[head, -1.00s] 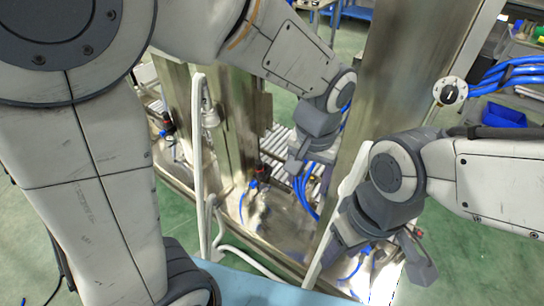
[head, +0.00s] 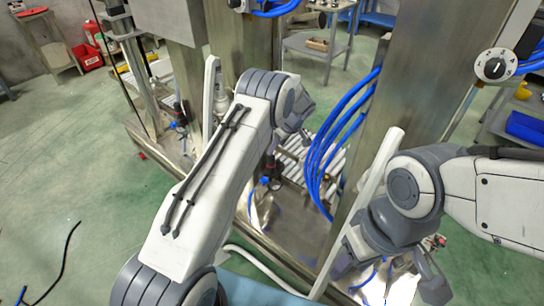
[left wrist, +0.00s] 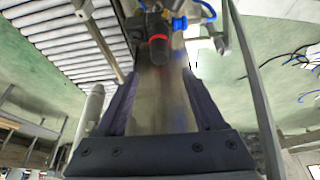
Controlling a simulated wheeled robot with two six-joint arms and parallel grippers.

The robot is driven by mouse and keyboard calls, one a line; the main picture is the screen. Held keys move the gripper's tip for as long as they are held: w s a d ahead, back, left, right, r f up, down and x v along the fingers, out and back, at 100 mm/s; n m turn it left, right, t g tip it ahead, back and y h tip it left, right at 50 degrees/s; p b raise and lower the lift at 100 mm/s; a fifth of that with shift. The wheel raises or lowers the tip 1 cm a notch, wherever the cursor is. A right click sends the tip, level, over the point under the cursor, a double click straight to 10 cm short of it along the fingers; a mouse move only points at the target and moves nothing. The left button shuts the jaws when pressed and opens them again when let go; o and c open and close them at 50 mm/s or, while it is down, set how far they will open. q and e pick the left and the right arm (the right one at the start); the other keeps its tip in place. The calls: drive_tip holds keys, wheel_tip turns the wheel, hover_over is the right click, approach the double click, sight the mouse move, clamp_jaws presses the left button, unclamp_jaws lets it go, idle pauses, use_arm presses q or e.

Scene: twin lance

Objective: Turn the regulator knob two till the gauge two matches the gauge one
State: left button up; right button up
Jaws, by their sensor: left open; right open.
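A dark regulator (left wrist: 158,50) with a red ring and blue fittings is ahead of my left gripper (left wrist: 162,95) in the left wrist view. The jaws are open and empty, apart from it. In the head view a regulator (head: 270,168) stands below my left gripper (head: 303,122), beside white rollers. Another regulator (head: 178,115) is further left. A red-marked fitting (head: 438,242) shows beside my right gripper (head: 390,275), which is open low at right. I cannot tell which regulator is number two. No gauge face can be read.
A steel post (head: 425,85) stands between my two arms. Blue hoses (head: 335,150) hang along it. A white round dial with a black knob (head: 494,66) is at upper right. A roller conveyor (left wrist: 65,40) is at upper left in the left wrist view.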

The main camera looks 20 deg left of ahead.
sight(272, 157)
use_arm(q)
drive_tip(key=x, duration=0.7)
drive_tip(key=shift+a+f, duration=0.1)
drive_tip(key=shift+f, duration=0.15)
clamp_jaws()
